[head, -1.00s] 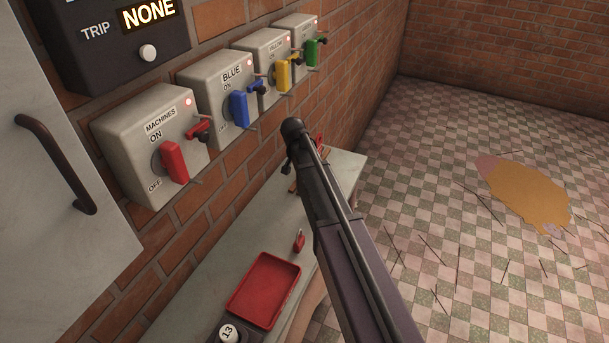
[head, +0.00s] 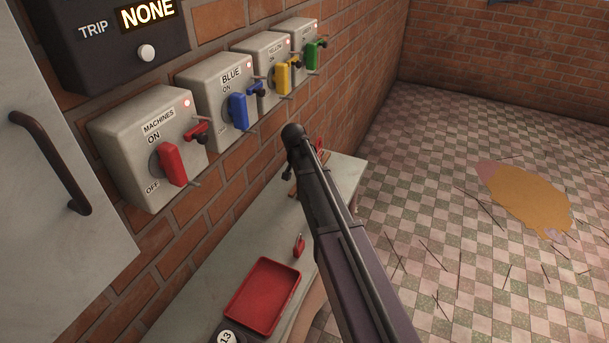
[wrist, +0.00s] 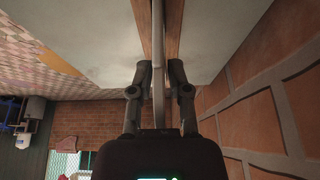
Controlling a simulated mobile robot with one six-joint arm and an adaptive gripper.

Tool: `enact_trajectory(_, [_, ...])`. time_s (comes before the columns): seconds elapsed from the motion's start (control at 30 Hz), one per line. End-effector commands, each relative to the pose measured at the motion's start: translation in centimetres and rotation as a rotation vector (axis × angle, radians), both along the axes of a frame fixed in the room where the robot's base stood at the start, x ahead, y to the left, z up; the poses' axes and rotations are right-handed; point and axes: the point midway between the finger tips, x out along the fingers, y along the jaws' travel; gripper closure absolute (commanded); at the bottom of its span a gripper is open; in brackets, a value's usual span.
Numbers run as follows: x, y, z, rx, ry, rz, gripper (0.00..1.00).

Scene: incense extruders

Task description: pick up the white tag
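In the wrist view, the two dark fingers of my gripper (wrist: 160,73) stand a small gap apart. A thin pale grey strip (wrist: 158,45) runs between them, seen nearly edge-on; I cannot tell whether it is the white tag. Brown wooden strips (wrist: 173,28) flank it just beyond the fingertips. I cannot tell whether the fingers touch the strip. In the head view, my arm covers most of my gripper and what lies under it, over the far end of the bench. I cannot make out the white tag there.
A pale bench (head: 213,282) runs along the brick wall. On it are a red tray (head: 262,296), a red padlock-like item (head: 299,246) and a dark piece marked 13 (head: 228,337). Switch boxes (head: 135,120) with coloured handles line the wall. A cabinet door (head: 60,250) is at left.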

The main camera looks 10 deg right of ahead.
Motion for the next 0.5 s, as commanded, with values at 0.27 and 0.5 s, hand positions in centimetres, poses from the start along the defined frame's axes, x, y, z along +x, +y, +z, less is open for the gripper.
enact_trajectory(0.27, [0.01,0.01,0.00,0.000,0.000,0.000,1.00])
enact_trajectory(0.5, [0.01,0.00,0.09,0.000,0.000,0.000,1.00])
